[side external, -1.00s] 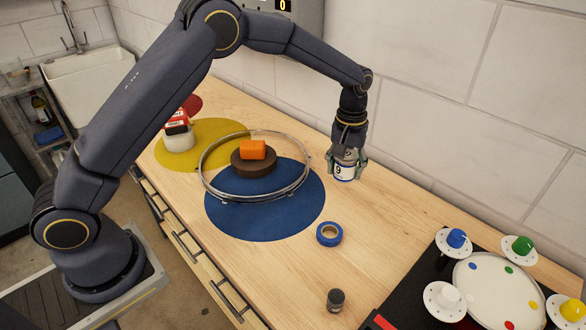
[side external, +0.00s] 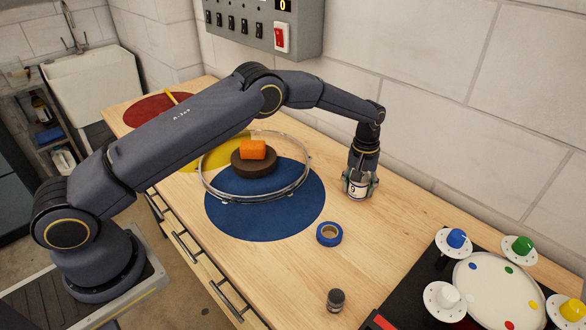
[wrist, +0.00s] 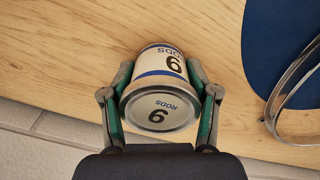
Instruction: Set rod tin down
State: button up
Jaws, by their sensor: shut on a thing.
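The rod tin (side external: 356,187) is a white tin with blue bands, marked "9" and "RODS". It is upright near the back edge of the bench, right of the blue disc. It also shows in the wrist view (wrist: 160,72), label and lid toward the camera. My gripper (side external: 359,182) points down from above, with a finger on each side of the tin; in the wrist view the fingers (wrist: 160,95) are shut on it. The tin's base is at or very near the wood; I cannot tell whether it touches.
A metal hoop (side external: 206,190) surrounds a brown disc (side external: 243,168) bearing an orange block (side external: 253,149), partly over the blue disc (side external: 265,220). Blue tape (side external: 329,234) and a small dark jar (side external: 335,300) stand in front. A black panel with knobs (side external: 415,285) is right. Wood around the tin is clear.

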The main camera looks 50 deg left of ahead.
jog(key=o, duration=1.3)
jog(key=shift+f, duration=0.1)
jog(key=shift+o, duration=0.2)
